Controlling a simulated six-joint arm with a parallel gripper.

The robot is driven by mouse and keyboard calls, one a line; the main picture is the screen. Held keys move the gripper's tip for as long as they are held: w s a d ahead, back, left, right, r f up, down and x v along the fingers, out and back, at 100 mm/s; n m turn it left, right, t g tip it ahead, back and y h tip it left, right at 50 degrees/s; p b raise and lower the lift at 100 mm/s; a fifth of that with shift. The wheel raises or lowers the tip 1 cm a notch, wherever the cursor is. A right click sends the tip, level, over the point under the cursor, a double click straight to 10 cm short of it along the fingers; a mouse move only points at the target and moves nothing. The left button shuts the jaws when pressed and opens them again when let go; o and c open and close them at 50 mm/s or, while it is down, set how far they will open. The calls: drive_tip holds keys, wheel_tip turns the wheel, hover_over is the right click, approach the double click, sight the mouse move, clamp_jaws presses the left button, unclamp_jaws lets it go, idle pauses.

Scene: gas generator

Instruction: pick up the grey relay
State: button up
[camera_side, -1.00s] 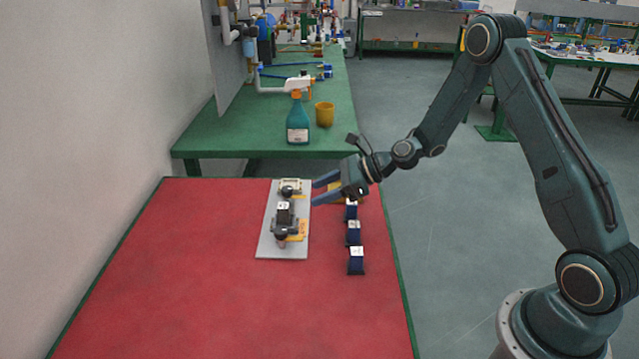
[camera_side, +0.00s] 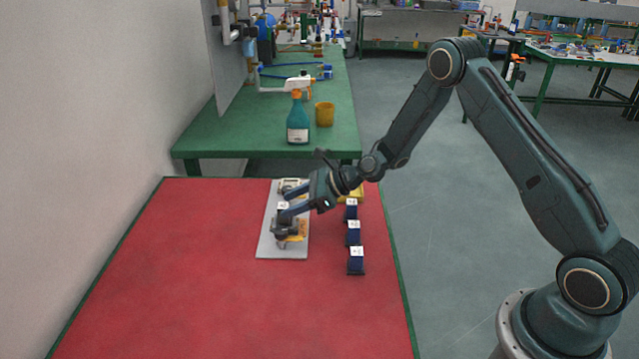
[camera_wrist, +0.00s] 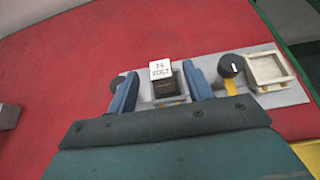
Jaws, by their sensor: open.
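The grey relay (camera_wrist: 161,70) has a white printed top and a dark body. It sits upright in a socket on the light grey plate (camera_wrist: 293,97) in the wrist view. My gripper (camera_wrist: 160,72) is open, with one blue finger on each side of the relay. A gap shows between the relay and each finger. In the side view, my gripper (camera_side: 285,202) reaches over the plate (camera_side: 268,243) from the right. The relay's white top (camera_side: 283,205) shows between the fingers; the rest of it is mostly hidden.
The plate also carries a black knob (camera_wrist: 231,66) and an empty-looking cream socket (camera_wrist: 266,70). Several dark blue blocks with white tops, such as this blue block (camera_side: 356,260), stand in a row right of the plate. The left of the red table (camera_side: 180,270) is clear.

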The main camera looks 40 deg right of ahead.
sight(285, 206)
drive_tip(key=shift+x, duration=1.55)
drive_tip(key=shift+c, duration=0.2)
drive_tip(key=c, duration=1.1)
